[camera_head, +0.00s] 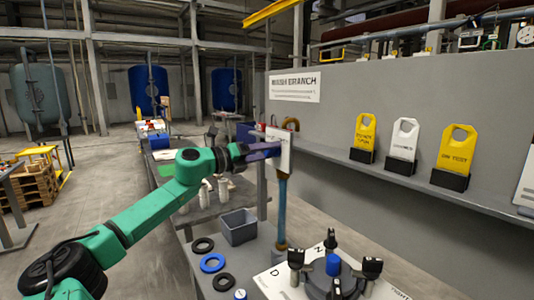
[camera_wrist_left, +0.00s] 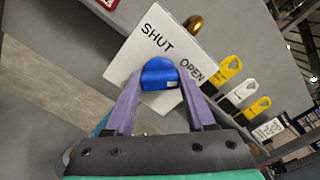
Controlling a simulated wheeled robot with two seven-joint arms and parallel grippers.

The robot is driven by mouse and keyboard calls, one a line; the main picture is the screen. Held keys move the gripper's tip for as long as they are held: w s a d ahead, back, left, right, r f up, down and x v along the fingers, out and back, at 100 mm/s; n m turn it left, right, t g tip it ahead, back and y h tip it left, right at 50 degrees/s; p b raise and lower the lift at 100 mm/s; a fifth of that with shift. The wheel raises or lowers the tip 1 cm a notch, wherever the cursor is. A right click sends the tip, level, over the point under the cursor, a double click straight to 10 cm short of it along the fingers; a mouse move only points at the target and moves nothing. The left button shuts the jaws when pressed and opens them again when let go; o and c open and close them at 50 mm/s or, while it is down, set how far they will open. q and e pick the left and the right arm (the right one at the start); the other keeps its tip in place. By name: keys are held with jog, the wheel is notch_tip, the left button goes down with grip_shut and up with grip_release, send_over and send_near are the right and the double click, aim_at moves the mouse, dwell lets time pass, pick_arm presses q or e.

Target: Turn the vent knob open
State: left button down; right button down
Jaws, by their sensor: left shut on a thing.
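The vent knob (camera_wrist_left: 159,74) is blue and sits in front of a white plate (camera_wrist_left: 150,38) marked SHUT and OPEN in the left wrist view. My left gripper (camera_wrist_left: 160,88) has its two purple fingers on either side of the knob and is shut on it. In the head view my left gripper (camera_head: 272,150) reaches the white plate (camera_head: 287,160) from the left, and the knob is hidden there. I cannot tell which word the knob points to. My right gripper is in neither view.
A blue-brown pipe (camera_head: 282,210) stands below the plate. Yellow and white tags (camera_head: 404,140) stand along the grey panel's ledge. A grey bin (camera_head: 238,230), rings (camera_head: 212,263) and a fixture with black handles (camera_head: 334,280) are on the bench below.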

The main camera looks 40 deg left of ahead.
pick_arm(q)
jog(key=shift+d+f+m, duration=0.15)
jog(key=shift+f+m, duration=0.15)
jog(key=shift+f, duration=0.1)
jog(key=shift+c, duration=1.4)
grip_release()
jog(key=shift+o, duration=0.2)
jog(key=shift+s+r, duration=0.1)
jog(key=shift+r, duration=0.15)
jog(key=shift+s+a+f+b, duration=0.1)
jog(key=shift+a+f+b, duration=0.1)
jog(key=shift+b, duration=0.25)
jog(key=b+v, duration=1.4)
jog(key=b, duration=0.2)
jog(key=shift+s+r, duration=0.2)
